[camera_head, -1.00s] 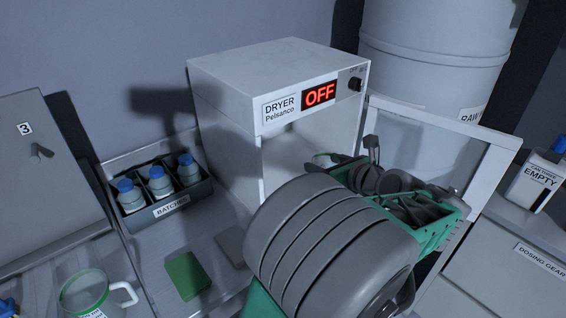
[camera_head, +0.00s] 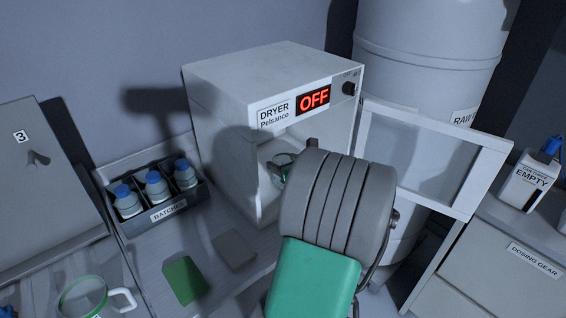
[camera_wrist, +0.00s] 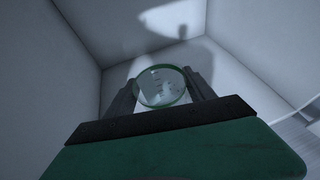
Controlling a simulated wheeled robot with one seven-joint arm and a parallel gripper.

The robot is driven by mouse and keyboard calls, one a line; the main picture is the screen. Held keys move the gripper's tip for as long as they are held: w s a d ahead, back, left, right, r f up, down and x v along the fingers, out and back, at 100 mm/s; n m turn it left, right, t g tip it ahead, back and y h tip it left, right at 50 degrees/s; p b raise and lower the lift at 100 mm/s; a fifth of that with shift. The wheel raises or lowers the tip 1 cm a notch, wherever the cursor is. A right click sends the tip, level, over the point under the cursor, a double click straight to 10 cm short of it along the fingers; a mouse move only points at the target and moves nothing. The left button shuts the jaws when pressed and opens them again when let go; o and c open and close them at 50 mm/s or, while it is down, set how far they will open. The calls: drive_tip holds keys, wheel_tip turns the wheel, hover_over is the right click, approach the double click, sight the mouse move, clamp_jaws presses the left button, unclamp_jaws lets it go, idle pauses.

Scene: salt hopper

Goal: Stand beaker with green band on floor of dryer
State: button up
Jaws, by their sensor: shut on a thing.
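The dryer (camera_head: 220,128) is a white box with its front open and its display reading OFF. The beaker with green band (camera_head: 284,159) shows partly inside the dryer, beyond my arm. In the wrist view the clear beaker (camera_wrist: 162,86) has a green ring and sits between the two dark fingers of my gripper (camera_wrist: 164,92), which is shut on it. The dryer's pale inner walls (camera_wrist: 75,50) surround it in that view. My arm hides much of the dryer opening in the head view. I cannot tell whether the beaker touches the dryer floor.
The dryer's framed door (camera_head: 482,178) stands open to the right. A batches rack (camera_head: 165,213) with blue-capped bottles is at the left. A green pad (camera_head: 184,280), a grey pad (camera_head: 234,250) and a handled jug (camera_head: 82,297) are in front. An EMPTY canister (camera_head: 528,182) stands far right.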

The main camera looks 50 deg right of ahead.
drive_tip(key=shift+w+f, duration=0.15)
drive_tip(key=shift+f, duration=0.05)
drive_tip(key=o, duration=1.6)
drive_tip(key=shift+r, duration=0.15)
drive_tip(key=v, duration=1.2)
